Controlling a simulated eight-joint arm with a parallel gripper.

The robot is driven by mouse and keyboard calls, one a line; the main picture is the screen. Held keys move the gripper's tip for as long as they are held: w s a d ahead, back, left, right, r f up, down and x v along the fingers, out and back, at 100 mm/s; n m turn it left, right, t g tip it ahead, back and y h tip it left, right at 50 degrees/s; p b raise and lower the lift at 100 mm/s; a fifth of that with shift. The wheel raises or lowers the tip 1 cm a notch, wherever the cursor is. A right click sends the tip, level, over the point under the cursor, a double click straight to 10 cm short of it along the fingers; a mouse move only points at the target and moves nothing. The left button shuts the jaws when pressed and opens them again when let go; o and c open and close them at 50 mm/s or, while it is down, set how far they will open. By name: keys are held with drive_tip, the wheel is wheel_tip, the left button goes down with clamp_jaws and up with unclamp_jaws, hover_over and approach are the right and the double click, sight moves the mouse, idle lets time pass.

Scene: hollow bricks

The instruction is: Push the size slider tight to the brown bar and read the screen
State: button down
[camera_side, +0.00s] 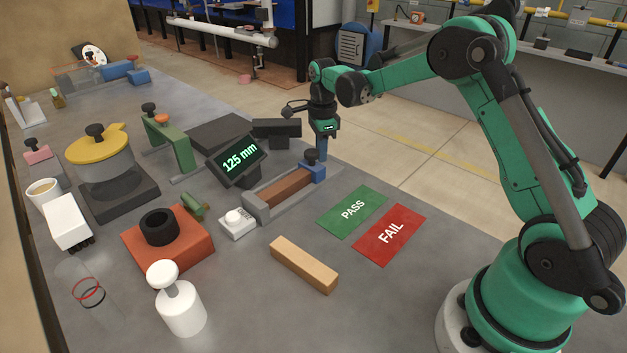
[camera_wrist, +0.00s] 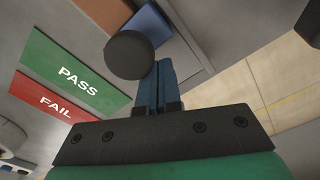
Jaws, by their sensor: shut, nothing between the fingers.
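The brown bar (camera_side: 284,188) lies in a grey measuring fixture (camera_side: 262,213). The blue size slider (camera_side: 318,174) with a dark round knob (camera_side: 311,155) sits at the bar's far right end; I cannot tell whether they touch. The screen (camera_side: 238,160) behind the fixture reads "125 mm". My gripper (camera_side: 322,157) is shut and empty, pointing down just beyond the slider. In the wrist view, my shut blue fingers (camera_wrist: 158,80) are beside the knob (camera_wrist: 129,55); the slider (camera_wrist: 150,25) and part of the bar (camera_wrist: 106,10) show past it. Finger contact is unclear.
A green PASS mat (camera_side: 352,210) and red FAIL mat (camera_side: 389,234) lie right of the fixture. A white button box (camera_side: 237,222) and a light wooden bar (camera_side: 303,264) are in front. A yellow-lidded pot (camera_side: 98,150) and an orange block (camera_side: 167,240) stand left.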

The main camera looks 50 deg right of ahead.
drive_tip(key=shift+d, duration=0.1)
drive_tip(key=shift+d, duration=0.9)
wheel_tip(320, 180, up, 6)
idle(0.4)
drive_tip(key=s+a+r+n+t, duration=0.3)
drive_tip(key=s+a+r+n, duration=0.4)
drive_tip(key=n, duration=0.4)
drive_tip(key=s+a+f+n+t, duration=0.3)
drive_tip(key=s+a+n, duration=0.4)
drive_tip(key=n, duration=0.6)
drive_tip(key=shift+s+t, duration=0.6)
drive_tip(key=shift+s, duration=0.05)
